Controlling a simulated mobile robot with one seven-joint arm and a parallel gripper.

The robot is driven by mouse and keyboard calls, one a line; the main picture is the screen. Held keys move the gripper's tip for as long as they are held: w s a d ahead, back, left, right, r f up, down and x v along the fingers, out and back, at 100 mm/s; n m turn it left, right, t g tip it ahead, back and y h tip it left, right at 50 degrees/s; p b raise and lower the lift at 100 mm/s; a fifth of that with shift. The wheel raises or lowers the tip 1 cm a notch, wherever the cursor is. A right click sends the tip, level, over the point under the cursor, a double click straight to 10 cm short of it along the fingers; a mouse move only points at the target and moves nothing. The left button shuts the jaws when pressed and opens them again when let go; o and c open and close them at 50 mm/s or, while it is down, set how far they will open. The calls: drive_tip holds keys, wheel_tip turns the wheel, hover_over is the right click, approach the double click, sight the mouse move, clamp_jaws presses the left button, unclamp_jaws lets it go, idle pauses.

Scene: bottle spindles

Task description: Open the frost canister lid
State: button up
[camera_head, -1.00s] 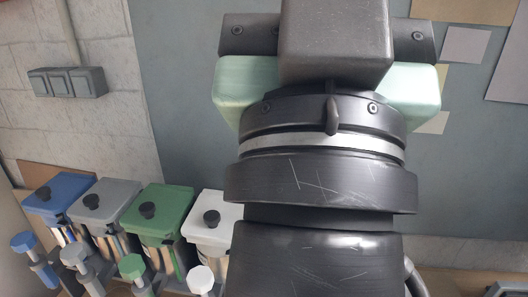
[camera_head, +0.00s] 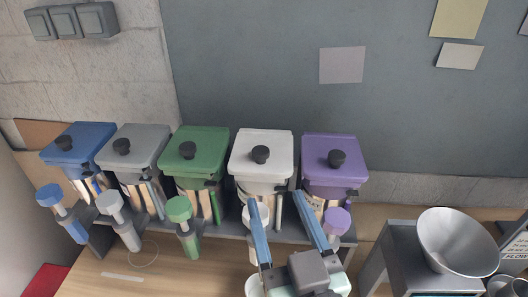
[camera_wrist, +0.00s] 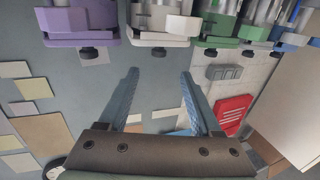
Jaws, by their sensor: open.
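A row of canisters with coloured lids and black knobs stands on a grey shelf: blue (camera_head: 80,142), grey (camera_head: 135,143), green (camera_head: 196,150), white (camera_head: 262,150) and purple (camera_head: 334,155). All lids look shut. No label reading "frost" is legible; the white one is the palest. My gripper (camera_head: 275,198) is open and empty, its two blue fingers pointing up in front of the white and purple canisters. In the wrist view, which is upside down, the gap between the fingers (camera_wrist: 160,73) lines up below the white lid (camera_wrist: 162,40) and its knob (camera_wrist: 158,52), apart from them.
Coloured-capped spindles stand before the canisters, such as green (camera_head: 178,208) and purple (camera_head: 337,220); the white one (camera_head: 255,217) is partly behind my left finger. A metal bowl (camera_head: 457,243) stands at right. The wall (camera_head: 270,70) behind is flat; space above the lids is clear.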

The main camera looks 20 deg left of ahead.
sight(263, 157)
drive_tip(key=p+x, duration=0.4)
drive_tip(key=x, duration=0.7)
drive_tip(key=shift+w+r+p, duration=0.15)
drive_tip(key=shift+p, duration=0.25)
drive_tip(key=shift+x, duration=0.75)
clamp_jaws()
